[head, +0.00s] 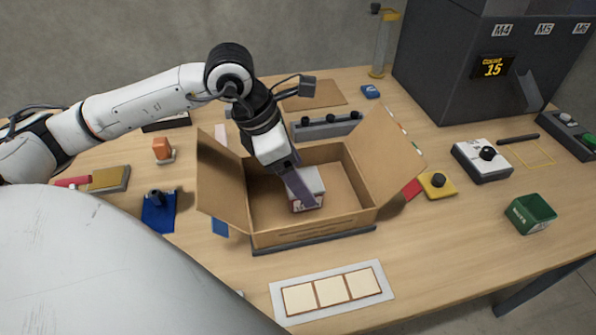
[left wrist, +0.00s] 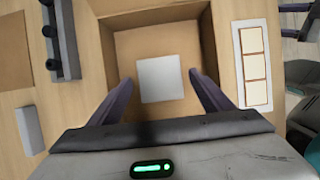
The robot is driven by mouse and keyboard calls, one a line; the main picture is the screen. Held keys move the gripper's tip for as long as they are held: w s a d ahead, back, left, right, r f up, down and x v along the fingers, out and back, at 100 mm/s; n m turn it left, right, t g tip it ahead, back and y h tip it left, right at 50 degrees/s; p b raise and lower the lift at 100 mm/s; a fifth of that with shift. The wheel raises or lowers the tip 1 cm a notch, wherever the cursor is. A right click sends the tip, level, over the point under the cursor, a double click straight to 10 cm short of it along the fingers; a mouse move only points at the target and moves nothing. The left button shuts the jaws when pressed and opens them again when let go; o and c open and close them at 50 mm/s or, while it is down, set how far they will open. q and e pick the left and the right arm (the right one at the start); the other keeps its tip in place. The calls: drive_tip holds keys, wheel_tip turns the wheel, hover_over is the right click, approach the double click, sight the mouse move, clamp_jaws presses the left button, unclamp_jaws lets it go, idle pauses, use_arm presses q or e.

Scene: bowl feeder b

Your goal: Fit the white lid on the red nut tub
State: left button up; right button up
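A small tub with a red-marked front (head: 306,203) stands inside the open cardboard box. Its top is a flat white square, which looks like the white lid (head: 310,180); the white square also shows in the left wrist view (left wrist: 160,79). I cannot tell how firmly it sits. My left gripper (head: 308,200) reaches down into the box over the tub, and one finger hides part of it. In the left wrist view its two fingers (left wrist: 160,82) are apart, with the white square between them and a gap on each side.
The cardboard box (head: 310,233) has raised flaps on its left and right. A tray with cream squares (head: 285,318) lies in front. A green bin (head: 531,215), a yellow block with a knob (head: 437,187) and a white control box (head: 480,163) stand right. A dark feeder machine (head: 450,80) stands behind.

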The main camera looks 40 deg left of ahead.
sight(310, 179)
use_arm(q)
drive_tip(key=v, duration=1.2)
drive_tip(key=x, duration=1.2)
wheel_tip(310, 179, up, 3)
drive_tip(key=shift+r, duration=0.45)
